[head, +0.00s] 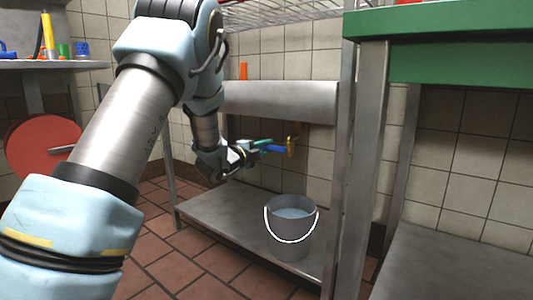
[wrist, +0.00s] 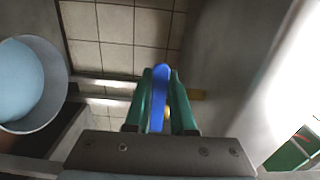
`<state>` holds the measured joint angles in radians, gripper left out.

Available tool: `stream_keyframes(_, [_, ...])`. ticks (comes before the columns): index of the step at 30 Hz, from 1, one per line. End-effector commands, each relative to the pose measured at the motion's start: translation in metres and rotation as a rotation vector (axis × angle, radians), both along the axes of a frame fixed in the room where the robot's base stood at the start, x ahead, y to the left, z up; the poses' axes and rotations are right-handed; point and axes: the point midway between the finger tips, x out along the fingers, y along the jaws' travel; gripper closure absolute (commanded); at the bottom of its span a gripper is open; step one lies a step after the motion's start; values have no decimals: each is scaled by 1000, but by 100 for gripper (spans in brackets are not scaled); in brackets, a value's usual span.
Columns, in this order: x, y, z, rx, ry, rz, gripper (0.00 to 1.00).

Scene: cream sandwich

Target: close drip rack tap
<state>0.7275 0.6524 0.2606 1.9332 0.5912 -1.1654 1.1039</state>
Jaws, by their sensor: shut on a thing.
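The tap has a blue lever handle (head: 274,149) and a brass body (head: 292,146) in front of the tiled wall, under the grey rack. In the wrist view the blue handle (wrist: 160,90) lies between the two green fingers of my gripper (wrist: 161,78). My gripper (head: 264,145) is shut on the handle in the head view too. The brass body (wrist: 196,95) is partly hidden behind the right finger. A grey bucket (head: 290,240) with bluish water (head: 293,213) stands below the tap on the lower shelf. It also shows in the wrist view (wrist: 50,112) at the left.
The lower metal shelf (head: 222,222) is clear around the bucket. A metal leg (head: 362,190) and a green-edged table (head: 460,55) stand at the right. A red disc (head: 40,148) is at the left.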

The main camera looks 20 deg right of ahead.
Motion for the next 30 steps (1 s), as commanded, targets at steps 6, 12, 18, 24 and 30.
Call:
stream_keyframes(6, [0, 0, 2, 19, -31, 0, 100])
stream_keyframes(12, [0, 0, 2, 23, -37, 0, 100])
stream_keyframes(18, [0, 0, 2, 21, -36, 0, 100])
stream_keyframes(24, [0, 0, 2, 21, -35, 0, 56])
stream_keyframes(30, [0, 0, 3, 20, -34, 0, 48])
